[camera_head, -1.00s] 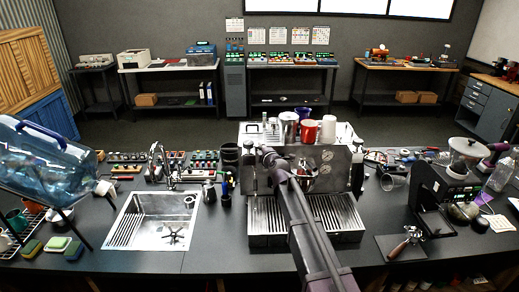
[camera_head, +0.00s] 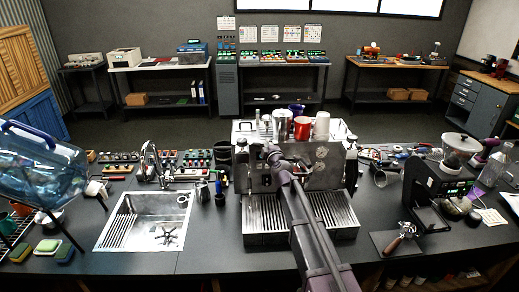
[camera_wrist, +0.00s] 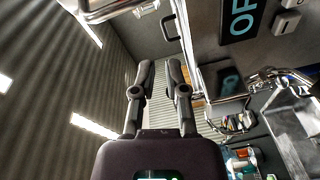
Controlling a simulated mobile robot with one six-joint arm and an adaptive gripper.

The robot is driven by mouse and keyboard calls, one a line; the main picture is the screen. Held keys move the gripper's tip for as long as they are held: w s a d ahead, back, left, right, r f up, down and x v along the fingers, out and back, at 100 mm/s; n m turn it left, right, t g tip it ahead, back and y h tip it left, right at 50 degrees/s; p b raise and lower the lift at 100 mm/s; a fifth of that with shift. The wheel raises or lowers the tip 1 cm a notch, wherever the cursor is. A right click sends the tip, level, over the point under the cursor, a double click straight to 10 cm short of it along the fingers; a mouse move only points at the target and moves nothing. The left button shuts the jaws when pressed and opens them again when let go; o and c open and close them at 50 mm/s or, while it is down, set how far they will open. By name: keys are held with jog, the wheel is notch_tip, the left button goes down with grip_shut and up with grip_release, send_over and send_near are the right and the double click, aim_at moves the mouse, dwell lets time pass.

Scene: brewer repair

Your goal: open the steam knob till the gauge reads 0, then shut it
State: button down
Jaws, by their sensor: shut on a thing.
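The espresso machine (camera_head: 335,172) stands on the dark counter in the head view, with my arm crossing its front. My gripper (camera_wrist: 161,72) is at the machine's upper left front, its two dark fingers close together with a narrow gap. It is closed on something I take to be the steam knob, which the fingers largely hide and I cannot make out. The gauge's reading cannot be made out in either view.
Cups (camera_head: 302,127) stand on top of the machine. A sink (camera_head: 148,222) lies left of it, with a large water bottle (camera_head: 45,165) at far left. A coffee grinder (camera_head: 437,190) and a portafilter (camera_head: 402,238) are at right.

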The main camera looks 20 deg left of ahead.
jog(key=d+f+m+h+b, duration=0.1)
jog(key=d+f+m+h, duration=0.15)
jog(key=d+m, duration=0.4)
jog(key=s+d+f+m+g+h+b, duration=0.15)
jog(key=d+m+h, duration=0.25)
jog(key=d, duration=0.5)
jog(key=w+d+f+m+t+h, duration=0.1)
jog(key=d+f+m+h, duration=0.25)
jog(key=d+m, duration=0.35)
jog(key=s+a+f+m+g+y, duration=0.1)
jog(key=a+f+m+g+y, duration=0.1)
jog(key=s+a+f+m+g+y, duration=0.1)
jog(key=a+m+g+y, duration=0.1)
jog(key=y, duration=0.1)
jog(key=s+a+f+m+g+y, duration=0.1)
jog(key=a+f+m+g+y, duration=0.1)
jog(key=a+g+y, duration=0.1)
jog(key=shift+s+f+m, duration=0.25)
jog(key=shift+s+f, duration=0.05)
jog(key=shift+s, duration=0.1)
jog(key=w+a+r+m+y, duration=0.1)
jog(key=a+r+m+y, duration=0.1)
jog(key=a+r+y, duration=0.2)
jog(key=w+a+r+m+t+y+p, duration=0.1)
jog(key=a+r+m+y, duration=0.2)
jog(key=r, duration=0.5)
jog(key=shift+w+a+y+p, duration=0.3)
jog(key=shift+a+y, duration=0.4)
jog(key=shift+a, duration=0.1)
